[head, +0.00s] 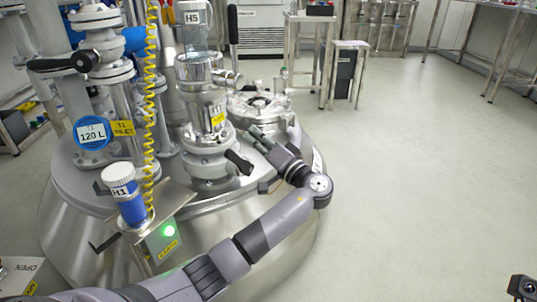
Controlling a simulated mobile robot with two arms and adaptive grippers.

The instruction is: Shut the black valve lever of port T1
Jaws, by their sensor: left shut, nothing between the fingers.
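The T1 INLET label (123,128) is yellow and hangs on a metal pipe at the left of the vessel. A black valve lever (55,64) sits higher on that pipework and sticks out roughly level to the left from its round hub. My left gripper (254,132) is shut and empty. It is over the vessel's top, well to the right of and below that lever. It is close to another black lever (239,161) on the middle port; I cannot tell whether they touch. My right gripper's fingers are not seen.
A blue-and-white H1 canister (124,195) stands at the vessel's front. A yellow coiled hose (151,100) hangs between the T1 pipe and the middle port. The H5 container (194,25) is above the middle port. An upright black lever (233,25) is behind. The floor to the right is clear.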

